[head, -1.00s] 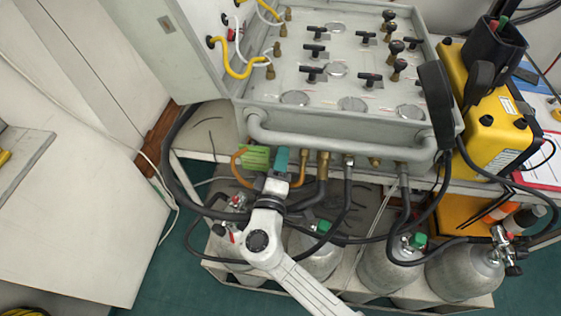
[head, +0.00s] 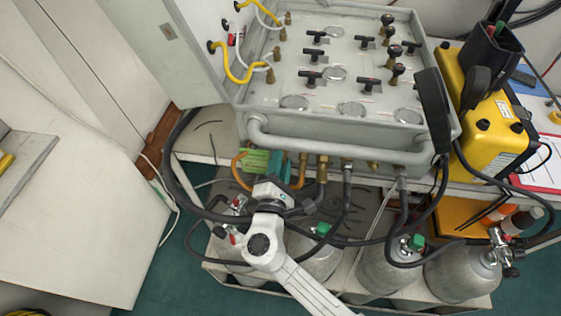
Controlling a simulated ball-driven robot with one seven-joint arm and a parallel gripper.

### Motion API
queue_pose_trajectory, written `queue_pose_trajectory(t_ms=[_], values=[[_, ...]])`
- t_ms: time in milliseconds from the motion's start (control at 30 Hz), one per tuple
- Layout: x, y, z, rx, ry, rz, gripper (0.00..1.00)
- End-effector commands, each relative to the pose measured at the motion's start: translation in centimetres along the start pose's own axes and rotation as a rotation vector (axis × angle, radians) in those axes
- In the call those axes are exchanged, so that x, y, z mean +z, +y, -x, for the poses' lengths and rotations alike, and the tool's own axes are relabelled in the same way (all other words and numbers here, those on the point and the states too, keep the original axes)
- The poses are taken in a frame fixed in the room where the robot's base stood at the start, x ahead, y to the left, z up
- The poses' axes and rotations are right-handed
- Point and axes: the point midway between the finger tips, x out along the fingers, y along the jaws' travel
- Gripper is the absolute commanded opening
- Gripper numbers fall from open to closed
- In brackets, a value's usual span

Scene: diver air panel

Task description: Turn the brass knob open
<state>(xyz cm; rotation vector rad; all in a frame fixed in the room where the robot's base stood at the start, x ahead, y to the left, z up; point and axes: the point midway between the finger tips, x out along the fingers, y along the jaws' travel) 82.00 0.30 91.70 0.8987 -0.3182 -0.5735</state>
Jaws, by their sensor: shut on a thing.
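The grey air panel (head: 345,130) stands open on a shelf at the top middle of the head view. My gripper (head: 281,166) is at the panel's lower front edge, left of the middle, among the hose fittings. A brass fitting (head: 323,168) shows just right of the fingers.
Black hoses (head: 347,195) hang to the right. Grey cylinders (head: 383,268) stand below. A yellow case (head: 487,110) is at the right.

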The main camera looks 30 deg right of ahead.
Motion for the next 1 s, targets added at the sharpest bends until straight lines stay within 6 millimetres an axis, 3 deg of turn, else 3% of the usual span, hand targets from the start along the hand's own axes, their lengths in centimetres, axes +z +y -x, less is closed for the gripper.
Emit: queue_pose_trajectory(t_ms=[300,767,800,900,1000], values=[[-0.16,-0.09,0.07,0.001,0.007,0.096,0.0],[-0.21,-0.13,0.08,0.002,0.008,0.108,0.0],[-0.21,-0.13,0.09,0.002,0.008,0.108,0.28],[-0.18,-0.11,0.07,0.002,0.007,0.108,0.37],[-0.13,-0.09,0.05,0.002,0.006,0.107,0.37]])
